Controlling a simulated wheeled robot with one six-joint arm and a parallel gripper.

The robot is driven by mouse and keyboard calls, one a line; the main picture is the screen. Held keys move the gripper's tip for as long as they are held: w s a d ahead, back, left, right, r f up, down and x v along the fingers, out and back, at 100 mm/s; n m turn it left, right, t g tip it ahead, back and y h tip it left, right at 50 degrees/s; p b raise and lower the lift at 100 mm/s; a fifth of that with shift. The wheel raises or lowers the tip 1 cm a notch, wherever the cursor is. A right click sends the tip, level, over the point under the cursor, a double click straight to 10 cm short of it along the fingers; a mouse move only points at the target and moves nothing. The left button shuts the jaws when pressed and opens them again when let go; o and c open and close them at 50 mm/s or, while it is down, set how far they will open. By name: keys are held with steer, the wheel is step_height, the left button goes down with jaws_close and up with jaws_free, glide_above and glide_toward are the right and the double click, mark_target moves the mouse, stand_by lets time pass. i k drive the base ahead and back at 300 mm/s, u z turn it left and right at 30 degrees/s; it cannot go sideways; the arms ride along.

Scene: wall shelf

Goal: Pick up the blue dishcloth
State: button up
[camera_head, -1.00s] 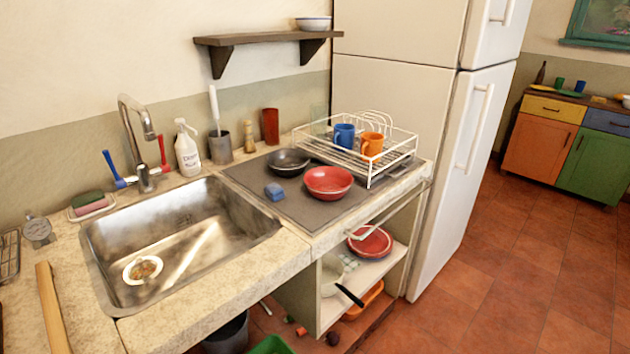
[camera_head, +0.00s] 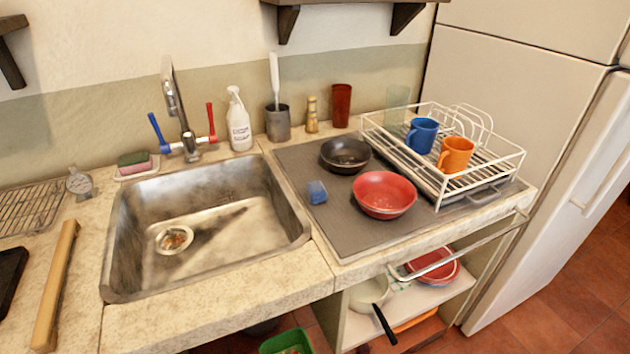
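A small blue folded cloth, which looks like the blue dishcloth (camera_head: 317,192), lies on the grey mat (camera_head: 345,235) right of the sink. It is just left of a red bowl (camera_head: 384,194) and in front of a dark bowl (camera_head: 345,155), apart from both. Nothing covers it. My gripper is not in view.
The steel sink (camera_head: 205,260) is left of the mat, with a tap (camera_head: 180,115) behind it. A white dish rack (camera_head: 480,180) holds a blue mug (camera_head: 422,135) and an orange mug (camera_head: 455,155). A bottle (camera_head: 238,122) stands at the back. The mat's front is clear.

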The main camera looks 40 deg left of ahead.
mark_target(315, 191)
steer(key=u, duration=0.45)
steer(key=i, duration=0.65)
steer(key=u, duration=1)
steer(key=i, duration=0.4)
steer(key=u, duration=0.45)
